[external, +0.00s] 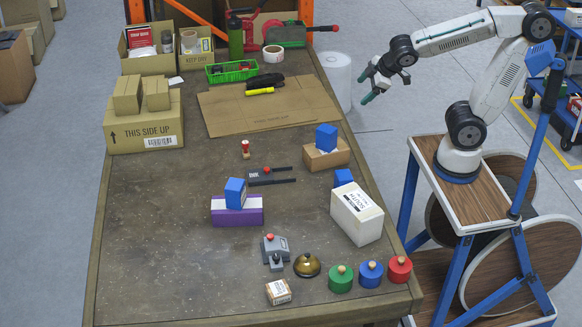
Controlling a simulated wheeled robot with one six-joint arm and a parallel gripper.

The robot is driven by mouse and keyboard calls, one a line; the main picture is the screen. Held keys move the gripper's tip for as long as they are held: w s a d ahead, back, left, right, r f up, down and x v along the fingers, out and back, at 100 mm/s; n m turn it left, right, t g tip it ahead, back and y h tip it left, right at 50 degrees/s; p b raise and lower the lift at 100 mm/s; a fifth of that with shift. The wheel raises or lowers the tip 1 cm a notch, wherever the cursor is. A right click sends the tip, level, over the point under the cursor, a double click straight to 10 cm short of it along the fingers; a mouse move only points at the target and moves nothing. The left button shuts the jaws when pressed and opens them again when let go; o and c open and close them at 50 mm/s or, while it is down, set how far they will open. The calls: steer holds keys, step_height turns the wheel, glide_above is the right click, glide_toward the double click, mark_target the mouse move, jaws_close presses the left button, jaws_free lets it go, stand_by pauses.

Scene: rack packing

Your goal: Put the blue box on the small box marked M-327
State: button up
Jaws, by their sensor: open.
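Three small blue boxes are on the table. One blue box (235,193) stands on a purple box (237,217). Another blue box (326,137) stands on a brown cardboard box (325,158). A third blue box (343,178) is at the far end of a white box (357,215); I cannot tell whether it rests on it or behind it. A small labelled box (278,291) lies near the front edge. I cannot read M-327 on any box. My gripper (366,87) is open and empty, beyond the table's right edge, apart from all the boxes.
A stapler-like grey device (275,251), a brass bell (307,265) and green, blue and red knobbed pots (370,274) line the front. A stamp (245,149) and black tools are mid-table. A flat cardboard sheet (225,110) lies behind. The table's left front is clear.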

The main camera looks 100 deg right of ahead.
steer(key=s+a+f+g+y, duration=0.1)
steer(key=s+a+g+y, duration=0.3)
steer(key=s+a, duration=0.9)
steer(key=shift+s+y, duration=0.3)
steer(key=shift+s, duration=0.25)
